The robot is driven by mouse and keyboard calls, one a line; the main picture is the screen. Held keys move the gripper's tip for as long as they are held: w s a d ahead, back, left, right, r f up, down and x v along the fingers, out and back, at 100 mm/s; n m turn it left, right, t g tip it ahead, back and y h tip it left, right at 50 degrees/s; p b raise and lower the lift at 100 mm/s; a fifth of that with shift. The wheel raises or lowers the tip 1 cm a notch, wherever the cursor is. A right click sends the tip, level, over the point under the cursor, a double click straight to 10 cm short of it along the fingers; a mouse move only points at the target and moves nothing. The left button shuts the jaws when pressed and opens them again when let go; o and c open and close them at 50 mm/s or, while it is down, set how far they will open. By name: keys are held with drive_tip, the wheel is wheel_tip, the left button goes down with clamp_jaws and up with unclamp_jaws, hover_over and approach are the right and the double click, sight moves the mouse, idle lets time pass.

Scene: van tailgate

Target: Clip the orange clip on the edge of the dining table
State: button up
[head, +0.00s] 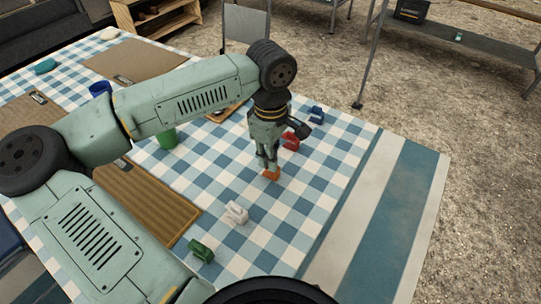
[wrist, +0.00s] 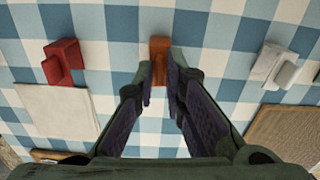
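The orange clip (head: 271,174) is at my gripper's fingertips, over the checked cloth of the dining table (head: 334,150). In the wrist view the orange clip (wrist: 160,44) shows between and just beyond the two fingers. My gripper (head: 267,163) points down. Its fingers (wrist: 161,75) are drawn close together and look pressed on both sides of the clip. The fingers hide part of the clip. I cannot tell whether its underside touches the cloth. The table's right edge, with a striped cloth band, is to the right of the gripper.
A red clip (head: 291,141) and a blue clip (head: 316,115) stand behind the gripper. A white clip (head: 236,212) and a green clip (head: 201,250) stand in front. A brown placemat (head: 150,205) and a green cup (head: 167,138) are at left. The striped band (head: 385,215) is clear.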

clamp_jaws()
drive_tip(key=shift+r+p, duration=1.15)
drive_tip(key=shift+r, duration=1.4)
drive_tip(key=shift+f+b, duration=0.65)
drive_tip(key=shift+r, duration=0.1)
drive_tip(key=shift+d, duration=0.1)
